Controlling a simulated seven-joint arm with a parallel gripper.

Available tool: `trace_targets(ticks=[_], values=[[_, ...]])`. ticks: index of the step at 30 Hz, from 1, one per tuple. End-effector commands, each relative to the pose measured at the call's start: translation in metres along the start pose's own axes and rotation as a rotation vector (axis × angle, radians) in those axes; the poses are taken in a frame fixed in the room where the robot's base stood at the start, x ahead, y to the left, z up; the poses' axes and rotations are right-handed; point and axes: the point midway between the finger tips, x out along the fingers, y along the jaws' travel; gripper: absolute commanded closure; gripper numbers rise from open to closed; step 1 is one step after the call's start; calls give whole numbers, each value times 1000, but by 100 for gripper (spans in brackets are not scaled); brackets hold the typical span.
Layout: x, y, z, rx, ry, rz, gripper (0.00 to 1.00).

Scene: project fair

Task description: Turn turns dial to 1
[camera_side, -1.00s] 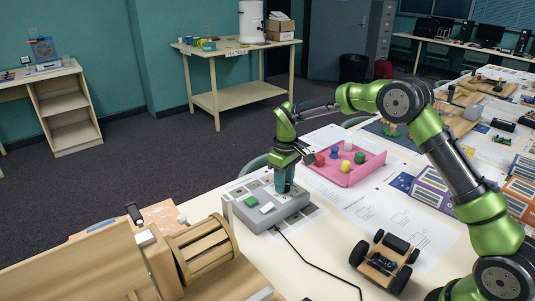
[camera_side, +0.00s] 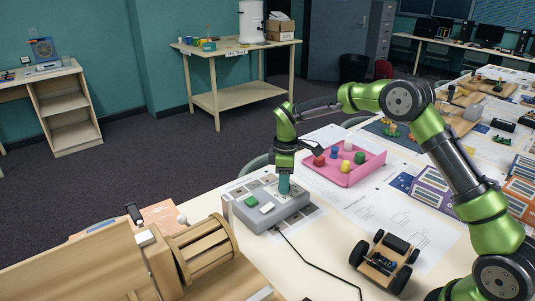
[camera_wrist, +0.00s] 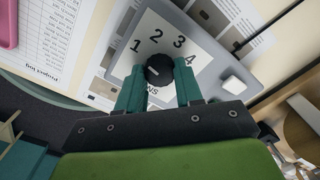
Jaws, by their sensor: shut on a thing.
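The turns dial (camera_wrist: 160,68) is a round black knob on a pale plate of the grey control box (camera_side: 282,217). In the wrist view the numbers 1, 2, 3 and 4 run around it, from upper left to right. A short white mark on the knob appears to point left and slightly down, below the 1; I cannot tell its exact setting. My gripper (camera_wrist: 160,76) has its teal fingers on either side of the knob and is shut on it. In the side view my gripper (camera_side: 284,191) stands upright over the box and hides the dial.
The box also carries a green button (camera_side: 251,201) and a white button (camera_side: 267,208). A pink tray (camera_side: 345,178) with coloured pieces lies just behind. A wheeled car (camera_side: 384,263) and a wooden drum (camera_side: 205,251) stand nearer. A black cable (camera_side: 315,267) crosses the table.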

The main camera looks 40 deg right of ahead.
Motion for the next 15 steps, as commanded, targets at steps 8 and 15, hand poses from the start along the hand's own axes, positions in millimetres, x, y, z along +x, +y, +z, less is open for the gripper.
trace_targets(ticks=[8, 15], values=[[-2, 0, 0, -7, 0, 1, 95], [-1, 0, 0, -6, 0, 1, 49]])
